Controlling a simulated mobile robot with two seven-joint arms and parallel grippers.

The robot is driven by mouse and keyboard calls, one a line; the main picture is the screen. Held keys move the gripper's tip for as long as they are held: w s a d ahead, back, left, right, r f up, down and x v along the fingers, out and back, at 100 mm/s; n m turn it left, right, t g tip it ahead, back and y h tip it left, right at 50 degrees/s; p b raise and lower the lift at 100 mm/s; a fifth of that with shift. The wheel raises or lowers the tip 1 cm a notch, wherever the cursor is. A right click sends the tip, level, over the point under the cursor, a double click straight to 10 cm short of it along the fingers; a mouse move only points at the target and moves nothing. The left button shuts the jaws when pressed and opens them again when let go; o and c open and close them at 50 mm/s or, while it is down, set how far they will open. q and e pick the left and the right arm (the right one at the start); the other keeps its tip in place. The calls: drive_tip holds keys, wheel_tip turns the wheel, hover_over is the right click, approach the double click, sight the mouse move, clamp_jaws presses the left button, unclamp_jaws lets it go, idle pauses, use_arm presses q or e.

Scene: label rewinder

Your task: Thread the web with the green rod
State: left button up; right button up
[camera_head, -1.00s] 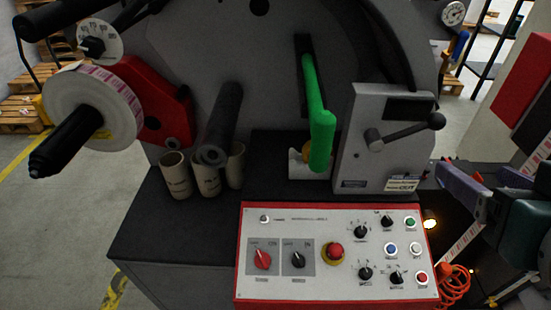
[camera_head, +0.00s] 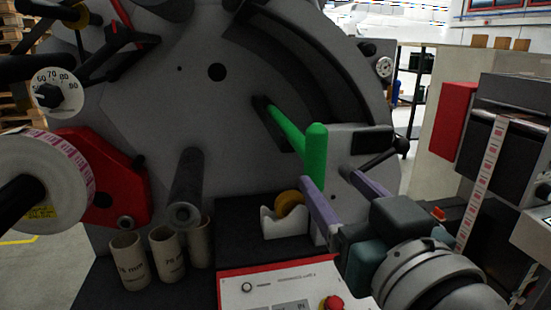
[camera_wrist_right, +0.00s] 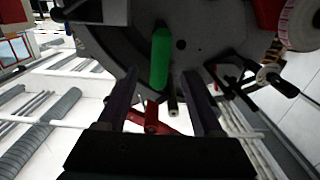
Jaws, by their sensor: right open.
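The green rod (camera_head: 316,155) sticks out from a slot in the grey machine face and ends in an upright, rounded green handle. My right gripper (camera_head: 331,182) is open, with its two purple fingers pointing up at the handle's lower end from the lower right. In the right wrist view the green rod (camera_wrist_right: 160,58) lies just beyond the gap between the dark fingers (camera_wrist_right: 160,92). I see no grip on it. The label roll (camera_head: 45,178) with its printed web is at the left, partly cut off. My left gripper is not in view.
A grey roller (camera_head: 186,188) juts out left of the rod. Several cardboard cores (camera_head: 166,252) and a tape dispenser (camera_head: 285,222) stand on the dark ledge. The control panel (camera_head: 262,282) is below. A lever (camera_head: 388,152) is close to the right of the rod.

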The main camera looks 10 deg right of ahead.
sight(319, 167)
drive_tip(key=w, duration=0.5)
drive_tip(key=shift+w+a, duration=0.1)
drive_tip(key=shift+w, duration=0.25)
drive_tip(key=shift+w+b, duration=0.5)
drive_tip(key=shift+w, duration=0.5)
clamp_jaws()
drive_tip(key=shift+r, duration=0.2)
drive_tip(key=shift+r+p, duration=0.75)
drive_tip(key=shift+p, duration=0.1)
drive_tip(key=shift+r+p, duration=0.55)
drive_tip(key=shift+r, duration=0.1)
